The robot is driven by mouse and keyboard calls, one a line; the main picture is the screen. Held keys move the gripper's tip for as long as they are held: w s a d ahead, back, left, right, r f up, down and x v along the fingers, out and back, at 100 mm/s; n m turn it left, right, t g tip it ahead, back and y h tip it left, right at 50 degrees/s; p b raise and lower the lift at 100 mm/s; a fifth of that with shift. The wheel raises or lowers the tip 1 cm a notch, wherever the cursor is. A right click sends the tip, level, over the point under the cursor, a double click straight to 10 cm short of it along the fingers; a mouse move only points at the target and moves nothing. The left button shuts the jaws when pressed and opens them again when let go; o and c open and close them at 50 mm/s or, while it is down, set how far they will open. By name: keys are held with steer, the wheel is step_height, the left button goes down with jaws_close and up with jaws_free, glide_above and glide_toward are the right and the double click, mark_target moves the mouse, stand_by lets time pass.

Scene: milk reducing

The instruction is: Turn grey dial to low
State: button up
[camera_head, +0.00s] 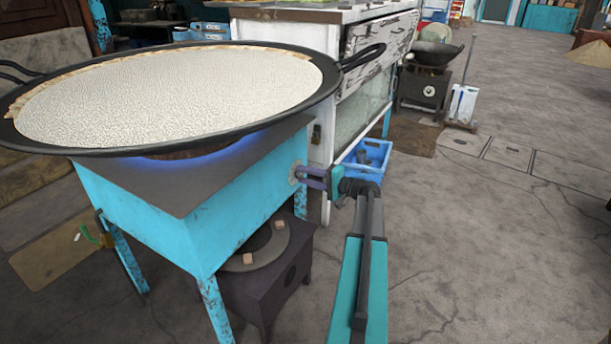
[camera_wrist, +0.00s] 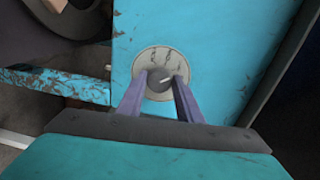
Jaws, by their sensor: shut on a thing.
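The grey dial (camera_wrist: 159,80) sits on a pale round plate (camera_wrist: 152,62) on the side of the turquoise stove (camera_wrist: 215,45). In the wrist view my gripper (camera_wrist: 162,82) has its two purple fingers on either side of the dial, shut on it. A light mark on the dial slants slightly. In the head view my gripper (camera_head: 297,175) reaches the stove's right side, and the fingers hide most of the dial. A wide black pan (camera_head: 330,80) of white milk (camera_head: 170,95) stands on the stove. A blue glow of flame shows under the pan.
A white cabinet (camera_head: 295,38) with a glass front stands behind the stove. A blue crate (camera_head: 372,157) lies on the floor beside it. A dark low burner (camera_head: 262,285) is under the stove. The floor to the right is mostly clear.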

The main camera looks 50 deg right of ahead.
steer(key=shift+a, duration=0.1)
steer(key=o, duration=1)
steer(key=shift+o, duration=0.2)
steer(key=f+p+v, duration=0.1)
steer(key=p+v, duration=0.1)
steer(key=v, duration=1.1)
steer(key=shift+s+r, duration=0.35)
steer(key=shift+r, duration=0.15)
